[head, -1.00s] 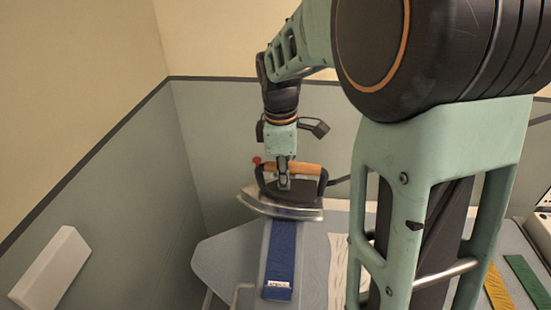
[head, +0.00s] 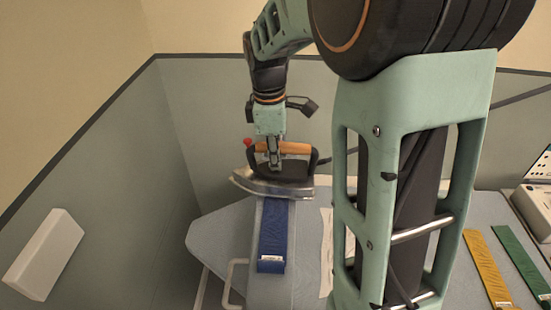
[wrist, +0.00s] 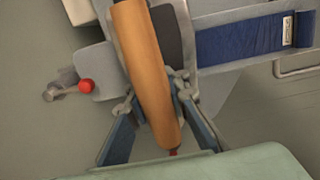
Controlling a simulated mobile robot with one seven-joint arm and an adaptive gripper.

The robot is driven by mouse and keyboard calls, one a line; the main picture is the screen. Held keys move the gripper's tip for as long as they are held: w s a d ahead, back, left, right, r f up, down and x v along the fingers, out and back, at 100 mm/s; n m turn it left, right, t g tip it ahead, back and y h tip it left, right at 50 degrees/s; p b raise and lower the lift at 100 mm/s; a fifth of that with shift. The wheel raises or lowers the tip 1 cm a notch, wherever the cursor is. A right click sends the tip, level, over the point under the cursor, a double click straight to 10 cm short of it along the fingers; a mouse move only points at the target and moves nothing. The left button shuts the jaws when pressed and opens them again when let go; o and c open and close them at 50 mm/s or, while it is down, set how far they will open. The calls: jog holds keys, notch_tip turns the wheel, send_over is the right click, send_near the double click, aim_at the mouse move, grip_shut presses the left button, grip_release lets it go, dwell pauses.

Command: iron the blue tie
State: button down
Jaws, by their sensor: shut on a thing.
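The blue tie (head: 273,235) lies lengthwise on a narrow padded board (head: 257,290), with a white label at its near end. It also shows in the wrist view (wrist: 240,38). The iron (head: 272,186) is at the far end of the tie, and its body hides that end. Whether its soleplate touches the tie cannot be told. My gripper (head: 275,158) is shut on the iron's wooden handle (head: 283,148) from above. In the wrist view the fingers (wrist: 147,112) straddle the handle (wrist: 145,75). A red knob (wrist: 86,86) is on the iron.
A wider pale blue ironing board (head: 215,235) lies below and left. A yellow tie (head: 488,268) and a green tie (head: 522,262) lie on the right surface, near a pale box (head: 535,208). A white block (head: 44,254) is at the left wall. My arm blocks the middle right.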

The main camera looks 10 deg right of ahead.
aim_at(275, 185)
jog(key=shift+f+b, duration=0.45)
jog(key=shift+f, duration=0.15)
dwell(0.3)
jog(key=shift+s+a, duration=0.15)
jog(key=shift+s, duration=0.2)
jog(key=shift+s+a+b, duration=0.15)
jog(key=shift+s+a, duration=0.1)
jog(key=shift+s, duration=0.55)
jog(key=shift+s+a+b, duration=0.15)
jog(key=shift+s+a, duration=0.1)
jog(key=shift+s, duration=0.5)
jog(key=shift+s, duration=0.1)
